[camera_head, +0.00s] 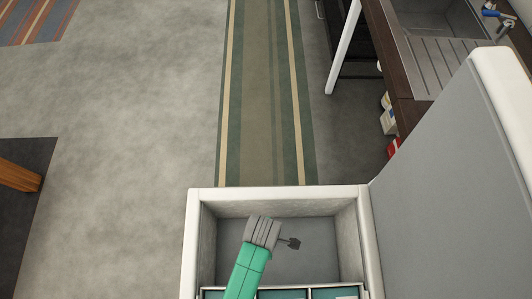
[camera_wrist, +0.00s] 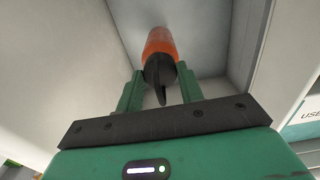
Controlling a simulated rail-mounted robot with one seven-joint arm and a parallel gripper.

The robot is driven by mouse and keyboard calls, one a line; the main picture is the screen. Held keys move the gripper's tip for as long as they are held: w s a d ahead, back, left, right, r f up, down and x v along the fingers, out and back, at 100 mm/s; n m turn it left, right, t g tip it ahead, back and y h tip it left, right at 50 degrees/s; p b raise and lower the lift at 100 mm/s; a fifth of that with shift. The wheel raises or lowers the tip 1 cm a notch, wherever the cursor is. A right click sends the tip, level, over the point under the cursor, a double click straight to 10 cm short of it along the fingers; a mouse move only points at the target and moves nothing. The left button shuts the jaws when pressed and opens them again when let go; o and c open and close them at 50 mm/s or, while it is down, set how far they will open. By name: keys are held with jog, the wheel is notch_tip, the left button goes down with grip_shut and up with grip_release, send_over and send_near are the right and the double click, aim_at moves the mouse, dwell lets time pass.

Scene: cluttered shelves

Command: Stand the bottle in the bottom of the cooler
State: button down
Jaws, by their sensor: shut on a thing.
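The cooler (camera_head: 280,191) stands open at the bottom of the head view, with a white rim and a grey inside. The bottle (camera_wrist: 161,42) is orange with a dark narrow end towards me. In the wrist view my gripper (camera_wrist: 160,88) is shut on that dark end, with a green finger on each side. The orange part points away from me, towards the pale walls and floor of the cooler. In the head view my green and grey arm reaches down into the cooler, and the bottle is hidden. I cannot tell whether its base touches the floor.
The cooler's raised lid (camera_head: 440,190) stands along its right side. Teal, white-edged compartments (camera_head: 283,294) fill its near end. Bare grey floor (camera_head: 320,262) shows right of my arm. A small dark shape (camera_head: 290,243) there is unclear. A sink counter (camera_head: 405,75) is beyond, at upper right.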

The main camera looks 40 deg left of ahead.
jog(key=shift+f+b, duration=1.05)
jog(key=shift+f, duration=2)
jog(key=c, duration=0.9)
grip_release()
notch_tip(320, 180, up, 12)
jog(key=p, duration=0.5)
jog(key=shift+r, duration=0.2)
